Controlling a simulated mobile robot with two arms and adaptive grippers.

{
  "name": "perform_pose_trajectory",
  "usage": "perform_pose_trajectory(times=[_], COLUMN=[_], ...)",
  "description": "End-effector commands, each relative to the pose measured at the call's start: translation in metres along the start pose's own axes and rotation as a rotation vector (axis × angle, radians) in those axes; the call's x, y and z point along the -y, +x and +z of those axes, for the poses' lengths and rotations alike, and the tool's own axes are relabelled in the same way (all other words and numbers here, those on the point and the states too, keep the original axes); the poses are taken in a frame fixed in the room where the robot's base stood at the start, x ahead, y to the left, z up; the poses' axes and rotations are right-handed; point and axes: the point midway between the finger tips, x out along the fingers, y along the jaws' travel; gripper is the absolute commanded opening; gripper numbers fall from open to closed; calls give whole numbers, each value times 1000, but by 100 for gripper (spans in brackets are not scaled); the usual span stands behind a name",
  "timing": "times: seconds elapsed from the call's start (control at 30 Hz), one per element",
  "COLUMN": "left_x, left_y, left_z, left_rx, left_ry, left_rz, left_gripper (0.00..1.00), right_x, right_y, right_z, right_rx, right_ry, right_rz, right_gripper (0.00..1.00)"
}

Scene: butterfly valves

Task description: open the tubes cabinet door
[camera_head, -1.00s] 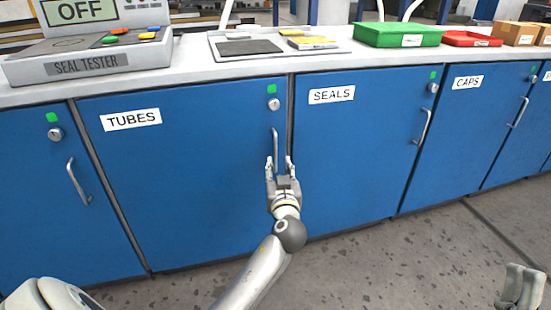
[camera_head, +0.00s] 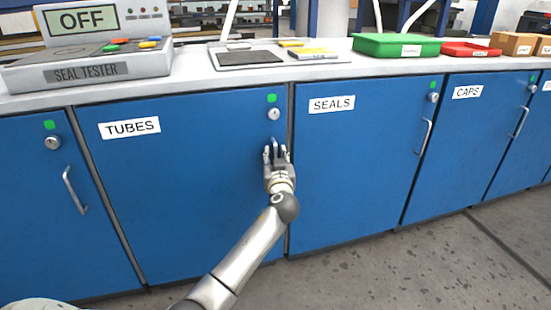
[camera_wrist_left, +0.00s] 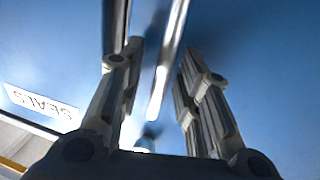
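The tubes cabinet door (camera_head: 185,195) is blue with a TUBES label (camera_head: 130,128) and looks closed. A green mark and a round lock (camera_head: 273,114) are at its upper right. My left gripper (camera_head: 275,152) is at the door's metal handle, near the right edge, and covers most of it in the head view. In the left wrist view the handle (camera_wrist_left: 170,60) runs between the two fingers (camera_wrist_left: 157,70), with gaps on both sides, so the gripper is open. My right gripper is not in view.
The seals door (camera_head: 355,170) adjoins on the right and the caps door (camera_head: 465,135) lies farther right; both look closed. The counter above holds a seal tester (camera_head: 90,65), a green tray (camera_head: 396,46) and a red tray (camera_head: 469,49). The floor in front is clear.

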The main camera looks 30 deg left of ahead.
Motion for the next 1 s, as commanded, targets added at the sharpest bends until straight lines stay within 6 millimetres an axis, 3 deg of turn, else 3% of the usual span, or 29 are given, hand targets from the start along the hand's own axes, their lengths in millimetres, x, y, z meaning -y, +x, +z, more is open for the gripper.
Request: perform_pose_trajectory(times=[0.17, 0.4, 0.77, 1.0], left_x=[0, 0, 0, -11], left_y=[0, 0, -1, -7], left_z=[0, 0, 0, 1], left_rx=[0, 0, 0, 2], left_ry=[0, 1, 1, 2], left_rz=[0, 0, 2, 35], left_gripper=[30, 0, 0, 0], right_x=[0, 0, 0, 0], right_y=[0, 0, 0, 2], right_z=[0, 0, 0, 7], right_rx=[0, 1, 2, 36], right_ry=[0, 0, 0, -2], right_rz=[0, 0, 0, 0], right_gripper=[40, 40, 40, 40])
